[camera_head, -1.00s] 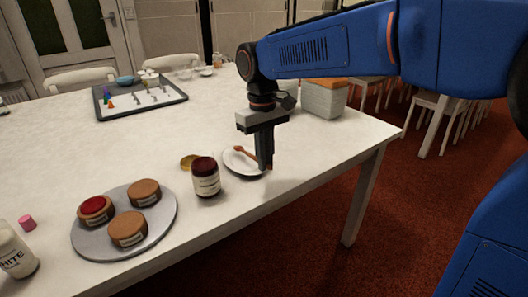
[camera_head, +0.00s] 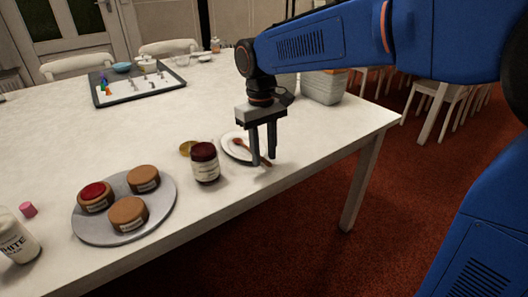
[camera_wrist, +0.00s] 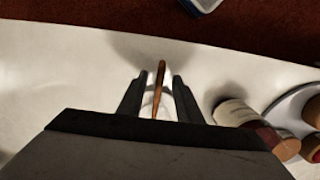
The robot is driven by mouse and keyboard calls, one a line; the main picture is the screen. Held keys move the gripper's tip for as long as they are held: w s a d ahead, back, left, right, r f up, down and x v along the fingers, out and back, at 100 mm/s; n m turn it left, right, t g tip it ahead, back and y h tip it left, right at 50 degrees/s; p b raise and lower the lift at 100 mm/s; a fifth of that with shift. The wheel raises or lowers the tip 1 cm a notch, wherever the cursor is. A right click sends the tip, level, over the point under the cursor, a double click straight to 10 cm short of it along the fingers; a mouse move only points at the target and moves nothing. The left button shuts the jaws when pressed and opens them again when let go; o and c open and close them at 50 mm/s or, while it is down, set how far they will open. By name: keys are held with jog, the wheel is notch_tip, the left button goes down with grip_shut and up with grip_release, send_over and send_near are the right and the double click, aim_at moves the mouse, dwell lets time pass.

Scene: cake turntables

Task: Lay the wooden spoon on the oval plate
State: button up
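The wooden spoon (camera_head: 240,145) lies with its bowl on the white oval plate (camera_head: 227,149) near the table's front edge. Its handle slants to the right and toward the edge, reaching the plate's rim or slightly past it. My gripper (camera_head: 263,161) points down over the handle with its two fingers apart. In the wrist view the spoon's handle (camera_wrist: 160,78) shows between the open fingers (camera_wrist: 157,95), with a gap on each side. Part of the plate is hidden behind the fingers in the head view, and its outline is not clear in the wrist view.
A grey turntable (camera_head: 164,212) with three brown cakes is at the left front. A basket (camera_head: 322,90) stands behind my gripper. The table's middle is clear.

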notch_tip(320, 180, up, 17)
jog(key=w, duration=0.1)
jog(key=shift+a+r, duration=0.15)
jog(key=shift+a, duration=0.25)
dwell(0.4)
